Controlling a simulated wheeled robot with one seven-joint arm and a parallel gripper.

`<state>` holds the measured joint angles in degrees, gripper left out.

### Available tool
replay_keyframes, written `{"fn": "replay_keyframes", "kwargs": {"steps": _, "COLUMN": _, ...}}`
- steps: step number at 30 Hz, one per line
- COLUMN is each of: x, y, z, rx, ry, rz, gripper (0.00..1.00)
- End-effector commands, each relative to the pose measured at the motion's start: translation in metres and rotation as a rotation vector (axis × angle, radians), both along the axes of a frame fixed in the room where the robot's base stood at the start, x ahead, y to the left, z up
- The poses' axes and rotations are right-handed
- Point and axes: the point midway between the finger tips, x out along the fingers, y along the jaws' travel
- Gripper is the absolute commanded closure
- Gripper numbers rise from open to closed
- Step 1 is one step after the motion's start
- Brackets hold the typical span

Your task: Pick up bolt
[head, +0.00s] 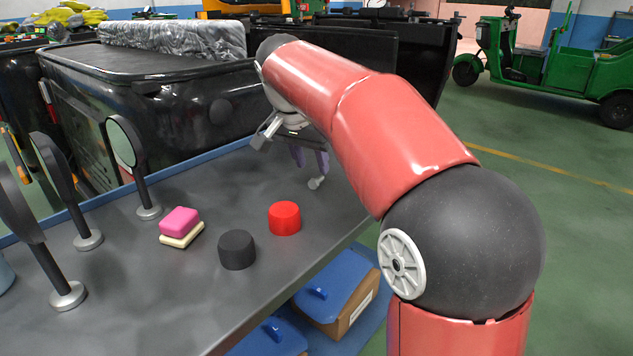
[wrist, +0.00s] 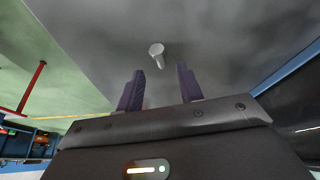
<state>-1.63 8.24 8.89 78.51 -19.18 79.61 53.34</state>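The bolt (head: 316,183) is a small light-grey piece with a wider head, on the grey table near its far right end. In the wrist view the bolt (wrist: 157,53) lies just beyond the fingertips, a little left of the middle of the gap. My gripper (head: 312,165) is above the table right by the bolt, its purple fingers pointing down. In the wrist view my gripper (wrist: 160,72) has its two fingers apart with nothing between them. The bolt looks clear of both fingers.
On the table (head: 180,290) stand a red cylinder (head: 285,218), a black cylinder (head: 237,250), a pink and cream block stack (head: 181,227) and several round mirrors on stands (head: 124,145). A blue rim (head: 100,201) runs along the back. Boxes (head: 340,290) sit below.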

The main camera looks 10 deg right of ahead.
Motion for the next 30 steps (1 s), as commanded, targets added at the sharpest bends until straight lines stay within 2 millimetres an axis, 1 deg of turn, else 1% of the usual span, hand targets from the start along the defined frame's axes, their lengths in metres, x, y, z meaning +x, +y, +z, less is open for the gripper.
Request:
{"fn": "replay_keyframes", "kwargs": {"steps": 1, "x": 0.002, "y": -0.003, "z": -0.008, "rx": 0.000, "ry": 0.003, "rz": -0.001, "gripper": 0.63}}
{"fn": "replay_keyframes", "kwargs": {"steps": 3, "x": 0.006, "y": -0.006, "z": -0.019, "rx": 0.000, "ry": 0.004, "rz": -0.001, "gripper": 0.63}}
{"fn": "replay_keyframes", "kwargs": {"steps": 7, "x": 0.010, "y": -0.011, "z": -0.034, "rx": 0.000, "ry": 0.003, "rz": -0.001, "gripper": 0.63}}
{"fn": "replay_keyframes", "kwargs": {"steps": 10, "x": 0.012, "y": -0.012, "z": -0.038, "rx": 0.000, "ry": 0.000, "rz": 0.000, "gripper": 0.63}}
{"fn": "replay_keyframes", "kwargs": {"steps": 16, "x": 0.012, "y": -0.012, "z": -0.038, "rx": 0.000, "ry": 0.000, "rz": 0.001, "gripper": 0.63}}
{"fn": "replay_keyframes", "kwargs": {"steps": 17, "x": 0.012, "y": -0.012, "z": -0.038, "rx": 0.000, "ry": 0.000, "rz": 0.001, "gripper": 0.66}}
{"fn": "replay_keyframes", "kwargs": {"steps": 24, "x": 0.012, "y": -0.012, "z": -0.038, "rx": 0.000, "ry": 0.000, "rz": 0.001, "gripper": 0.97}}
{"fn": "replay_keyframes", "kwargs": {"steps": 25, "x": 0.012, "y": -0.012, "z": -0.038, "rx": 0.000, "ry": 0.000, "rz": 0.001, "gripper": 1.00}}
{"fn": "replay_keyframes", "kwargs": {"steps": 30, "x": 0.012, "y": -0.012, "z": -0.038, "rx": 0.000, "ry": 0.000, "rz": 0.001, "gripper": 1.00}}
